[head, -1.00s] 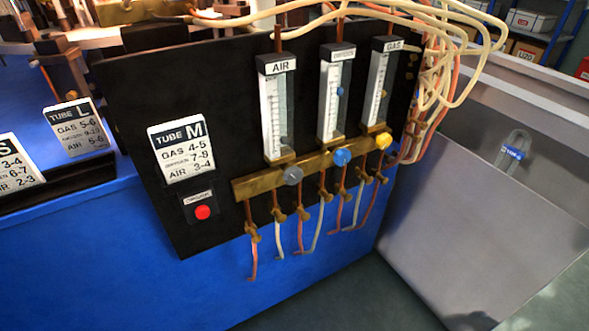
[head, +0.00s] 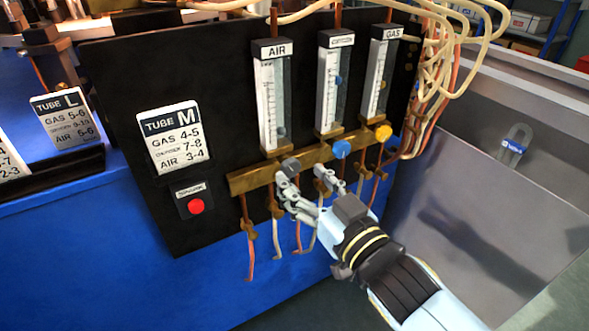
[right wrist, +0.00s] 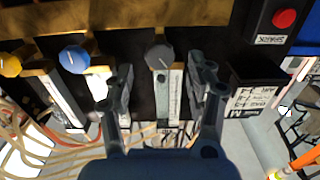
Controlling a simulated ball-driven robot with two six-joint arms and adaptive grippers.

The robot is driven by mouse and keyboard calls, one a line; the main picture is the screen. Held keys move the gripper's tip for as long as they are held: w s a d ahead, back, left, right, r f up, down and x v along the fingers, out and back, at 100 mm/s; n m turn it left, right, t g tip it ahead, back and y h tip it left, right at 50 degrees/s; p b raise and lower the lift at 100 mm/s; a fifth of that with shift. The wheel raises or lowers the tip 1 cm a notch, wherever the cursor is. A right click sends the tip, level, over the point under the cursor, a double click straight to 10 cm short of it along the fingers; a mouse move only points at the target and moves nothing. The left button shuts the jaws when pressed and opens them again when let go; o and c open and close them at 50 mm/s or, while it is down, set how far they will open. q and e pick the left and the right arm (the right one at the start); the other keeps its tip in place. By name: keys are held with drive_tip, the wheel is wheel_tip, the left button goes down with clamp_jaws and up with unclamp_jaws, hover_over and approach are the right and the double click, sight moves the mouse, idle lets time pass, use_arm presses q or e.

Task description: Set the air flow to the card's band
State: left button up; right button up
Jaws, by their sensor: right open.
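The TUBE M card (head: 174,137) on the black panel reads GAS 4-5 and AIR 3-4; its middle line is small. The AIR flow meter (head: 267,105) has a dark float (head: 281,131) low in its tube; its exact scale reading is too small to tell. Its grey knob (head: 291,166) sits on the brass bar below. My right gripper (head: 304,180) is open just in front of and below this knob. In the right wrist view, the grey knob (right wrist: 159,57) lies between the lines of the two fingers, apart from them. My left gripper is out of view.
The blue oxygen knob (head: 341,149) and yellow gas knob (head: 383,132) are close to the right. A red button (head: 196,207) is on the panel at left. Copper and white pipes hang below the brass bar (head: 250,181). Pale hoses (head: 440,75) loop at right.

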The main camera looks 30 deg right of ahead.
sight(293, 169)
drive_tip(key=shift+w+a, duration=0.15)
drive_tip(key=shift+w, duration=1.75)
drive_tip(key=c, duration=1.1)
